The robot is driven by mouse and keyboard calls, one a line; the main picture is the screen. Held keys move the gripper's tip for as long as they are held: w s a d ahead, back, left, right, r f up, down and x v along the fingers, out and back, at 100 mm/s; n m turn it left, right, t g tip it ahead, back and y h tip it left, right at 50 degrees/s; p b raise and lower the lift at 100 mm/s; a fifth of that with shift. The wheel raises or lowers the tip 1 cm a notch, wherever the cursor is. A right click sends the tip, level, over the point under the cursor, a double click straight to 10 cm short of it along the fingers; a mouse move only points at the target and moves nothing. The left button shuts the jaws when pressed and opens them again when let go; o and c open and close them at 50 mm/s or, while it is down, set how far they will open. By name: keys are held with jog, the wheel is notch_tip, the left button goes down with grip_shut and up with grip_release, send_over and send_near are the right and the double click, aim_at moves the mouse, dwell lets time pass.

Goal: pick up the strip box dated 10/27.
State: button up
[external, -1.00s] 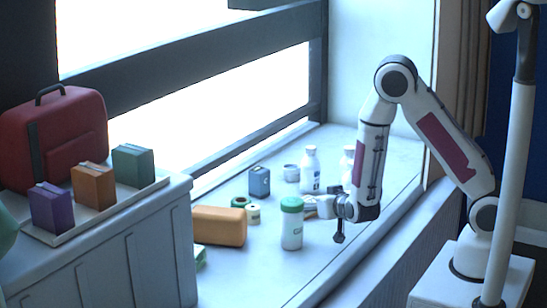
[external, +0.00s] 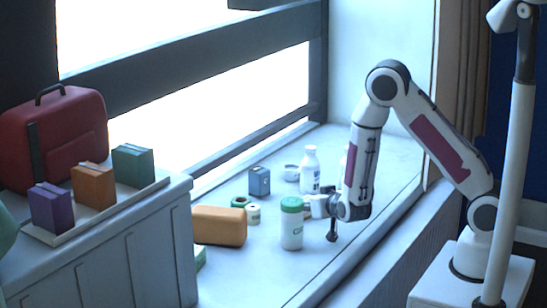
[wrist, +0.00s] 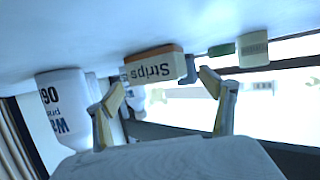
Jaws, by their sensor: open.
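A small box printed "Strips" (wrist: 152,68) is ahead of my gripper in the wrist view, which looks upside down. It has a pale face and an orange-brown side; I cannot read a date on it. The small blue box (external: 259,181) by the window in the external view may be the same one, but I cannot be sure. My gripper (wrist: 163,88) is open and empty, its fingers apart with the Strips box beyond and between them. In the external view my gripper (external: 308,206) is partly hidden behind the green-lidded container (external: 291,229).
A white labelled bottle (wrist: 62,112) stands close on the left of the wrist view. Bare sill lies in front.

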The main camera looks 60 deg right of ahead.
jog(key=shift+w+d, duration=0.15)
jog(key=shift+w, duration=0.1)
dwell(0.3)
jog(key=shift+f, duration=0.1)
jog(key=c, duration=1.4)
jog(key=shift+o, duration=0.2)
jog(key=shift+r, duration=0.25)
notch_tip(320, 180, up, 10)
jog(key=shift+f, duration=0.2)
